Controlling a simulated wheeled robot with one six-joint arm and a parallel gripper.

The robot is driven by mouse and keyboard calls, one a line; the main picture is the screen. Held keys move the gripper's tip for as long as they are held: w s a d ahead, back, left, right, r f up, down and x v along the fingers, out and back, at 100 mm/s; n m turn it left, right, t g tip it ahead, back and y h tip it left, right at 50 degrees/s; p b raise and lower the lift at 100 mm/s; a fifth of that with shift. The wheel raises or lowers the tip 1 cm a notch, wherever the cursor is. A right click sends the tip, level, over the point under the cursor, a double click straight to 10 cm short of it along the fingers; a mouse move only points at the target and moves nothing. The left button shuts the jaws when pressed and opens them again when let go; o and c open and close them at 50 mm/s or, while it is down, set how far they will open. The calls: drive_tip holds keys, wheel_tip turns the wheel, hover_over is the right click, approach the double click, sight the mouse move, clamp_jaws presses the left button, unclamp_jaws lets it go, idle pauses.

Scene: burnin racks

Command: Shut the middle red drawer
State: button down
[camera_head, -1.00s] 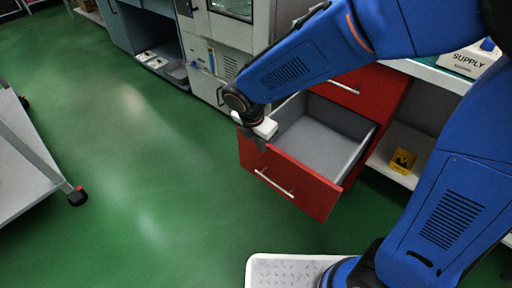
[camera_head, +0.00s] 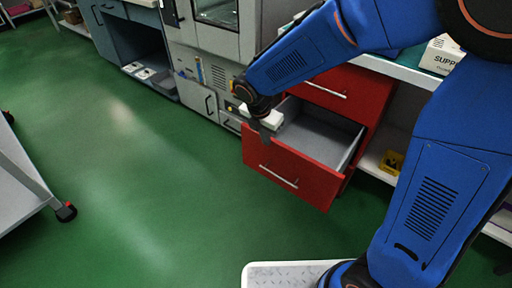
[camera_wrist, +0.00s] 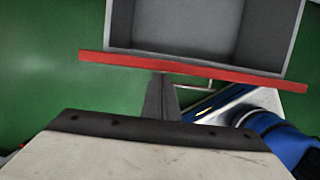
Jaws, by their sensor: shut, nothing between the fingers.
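The middle red drawer (camera_head: 290,172) stands partly open and shows its empty grey inside in the head view. It has a silver bar handle on its front. Above it is a closed red drawer (camera_head: 345,90) with its own handle. My gripper (camera_head: 266,134) is shut and empty at the left part of the open drawer's front. In the wrist view my gripper's fingers (camera_wrist: 162,98) point at the drawer's red front edge (camera_wrist: 190,68), close to its outer face. I cannot tell whether they touch it. The drawer handle shows partly behind the fingers.
A white worktop with a SUPPLY box (camera_head: 441,54) is at the right, above a shelf with a yellow item (camera_head: 392,162). A grey machine (camera_head: 205,60) stands left of the drawers. A grey cart (camera_head: 28,185) is at the far left. Green floor between is clear.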

drive_tip(key=w+d, duration=1.4)
drive_tip(key=w, duration=0.4)
drive_tip(key=shift+w+d, duration=0.3)
drive_tip(key=shift+a, duration=0.1)
